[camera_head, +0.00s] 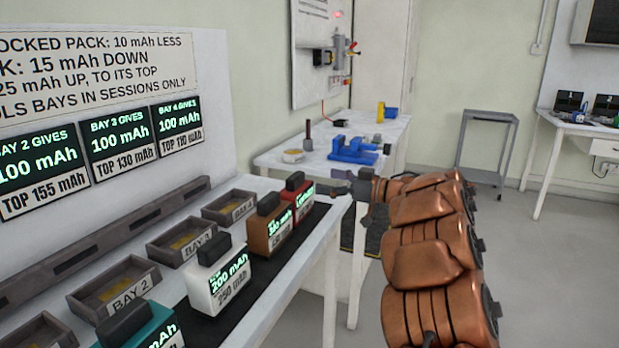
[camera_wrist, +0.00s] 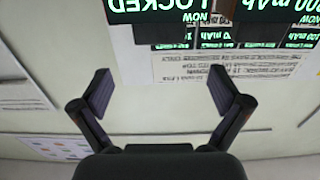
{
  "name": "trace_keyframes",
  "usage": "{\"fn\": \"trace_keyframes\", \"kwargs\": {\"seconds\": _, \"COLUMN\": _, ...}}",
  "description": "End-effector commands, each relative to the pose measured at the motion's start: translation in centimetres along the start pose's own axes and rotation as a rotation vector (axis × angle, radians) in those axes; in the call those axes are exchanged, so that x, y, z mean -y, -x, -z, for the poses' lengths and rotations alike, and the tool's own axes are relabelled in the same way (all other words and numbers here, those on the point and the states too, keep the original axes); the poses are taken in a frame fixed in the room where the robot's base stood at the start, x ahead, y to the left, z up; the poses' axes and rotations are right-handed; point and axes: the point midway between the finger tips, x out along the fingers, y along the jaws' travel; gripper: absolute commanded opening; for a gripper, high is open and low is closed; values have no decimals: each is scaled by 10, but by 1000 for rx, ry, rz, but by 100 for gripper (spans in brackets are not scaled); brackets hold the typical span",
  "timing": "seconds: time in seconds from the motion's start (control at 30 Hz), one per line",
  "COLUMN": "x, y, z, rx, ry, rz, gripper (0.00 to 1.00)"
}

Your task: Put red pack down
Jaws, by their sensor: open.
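The red pack (camera_head: 297,205) stands upright on the black strip at the far end of the row of packs, with a dark handle on top. Its screen (camera_wrist: 160,8) reads LOCKED, upside down, at the top edge of the wrist view. My gripper (camera_head: 343,188) is just right of the red pack in the head view, apart from it as far as I can tell. In the wrist view my gripper (camera_wrist: 160,88) has its two fingers wide apart with nothing between them.
An orange-brown pack (camera_head: 264,236), a white pack (camera_head: 215,285) and a teal pack (camera_head: 150,335) stand nearer in the row. Empty bay trays such as bay 3 (camera_head: 160,247) line the back. A second table (camera_head: 265,160) holds a blue vise (camera_head: 352,150).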

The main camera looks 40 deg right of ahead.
Motion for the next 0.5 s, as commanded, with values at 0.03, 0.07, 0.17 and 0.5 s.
{"fn": "trace_keyframes", "kwargs": {"seconds": 0.03, "x": -1, "y": 8, "z": 1, "rx": 0, "ry": 0, "rz": -3, "gripper": 99}}
{"fn": "trace_keyframes", "kwargs": {"seconds": 0.07, "x": -1, "y": 13, "z": 0, "rx": 1, "ry": 0, "rz": -4, "gripper": 99}}
{"fn": "trace_keyframes", "kwargs": {"seconds": 0.17, "x": -1, "y": 22, "z": 0, "rx": 0, "ry": 1, "rz": -3, "gripper": 99}}
{"fn": "trace_keyframes", "kwargs": {"seconds": 0.5, "x": 0, "y": 30, "z": 0, "rx": 1, "ry": 1, "rz": 0, "gripper": 99}}
